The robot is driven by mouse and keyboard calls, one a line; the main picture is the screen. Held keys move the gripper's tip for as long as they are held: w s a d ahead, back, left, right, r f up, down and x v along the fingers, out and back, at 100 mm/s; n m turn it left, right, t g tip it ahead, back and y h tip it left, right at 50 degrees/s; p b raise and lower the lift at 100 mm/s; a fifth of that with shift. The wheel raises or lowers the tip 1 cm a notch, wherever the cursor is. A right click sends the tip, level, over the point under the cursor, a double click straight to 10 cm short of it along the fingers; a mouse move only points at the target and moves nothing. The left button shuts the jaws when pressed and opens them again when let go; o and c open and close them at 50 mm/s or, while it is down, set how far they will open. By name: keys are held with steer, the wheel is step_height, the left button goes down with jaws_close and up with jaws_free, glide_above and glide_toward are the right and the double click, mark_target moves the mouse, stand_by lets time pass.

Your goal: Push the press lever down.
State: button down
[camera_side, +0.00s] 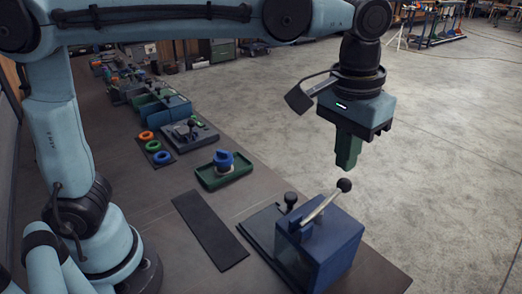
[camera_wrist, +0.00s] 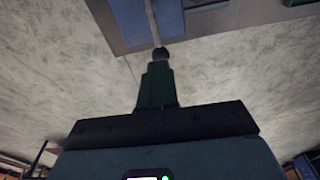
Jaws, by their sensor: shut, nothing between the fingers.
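The press is a blue box (camera_side: 335,247) at the front right end of the bench. Its lever (camera_side: 322,206) is a pale bar, raised at a slant, with a black ball knob (camera_side: 344,185) at its upper end. My gripper (camera_side: 347,162) has green fingers pointing down, shut and empty, just above the knob in the side view. In the wrist view the knob (camera_wrist: 160,53) shows just beyond the fingertips (camera_wrist: 158,68), with the lever (camera_wrist: 151,20) running away from it. I cannot tell whether the fingertips touch the knob.
A dark plate with a second black knob (camera_side: 290,198) lies beside the press. A black mat (camera_side: 209,229), a green tray (camera_side: 223,171) with a blue part, and coloured rings (camera_side: 155,146) lie further along the bench. Open floor (camera_side: 440,160) lies to the right.

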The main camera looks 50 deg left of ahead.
mark_target(343, 181)
steer(key=shift+w+f, duration=0.2)
steer(key=shift+f, duration=1.75)
